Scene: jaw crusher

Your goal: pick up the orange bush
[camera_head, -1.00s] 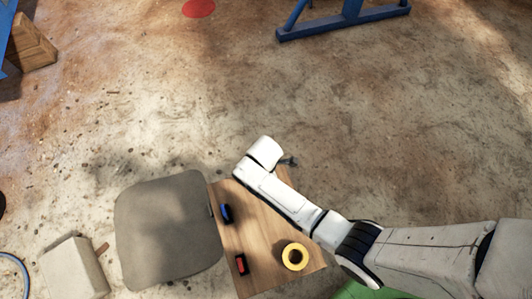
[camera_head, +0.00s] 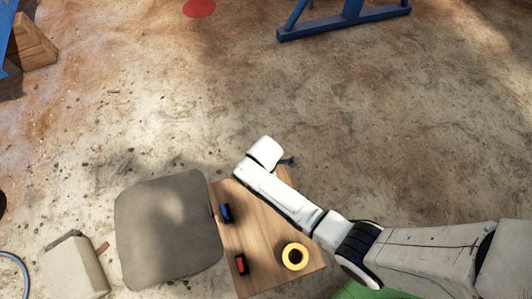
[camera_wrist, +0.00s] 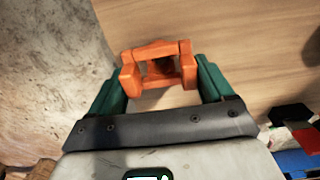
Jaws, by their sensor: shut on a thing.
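The orange bush (camera_wrist: 156,51) shows in the wrist view as a blocky orange piece with a dark opening. It sits between the tips of my gripper (camera_wrist: 160,75), which is shut on it with one green finger on each side. The bush is over the wooden table top (camera_wrist: 240,45), near its left edge in that view. I cannot tell whether it touches the wood. In the head view my white wrist covers the far corner of the table (camera_head: 262,235) and hides the bush and the fingertips.
A yellow ring (camera_head: 295,246), a red item (camera_head: 241,264) and a blue item (camera_head: 226,212) lie on the table. A grey chair (camera_head: 168,235) stands against its left side. A blue frame (camera_head: 345,22) stands far off. The floor between is open.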

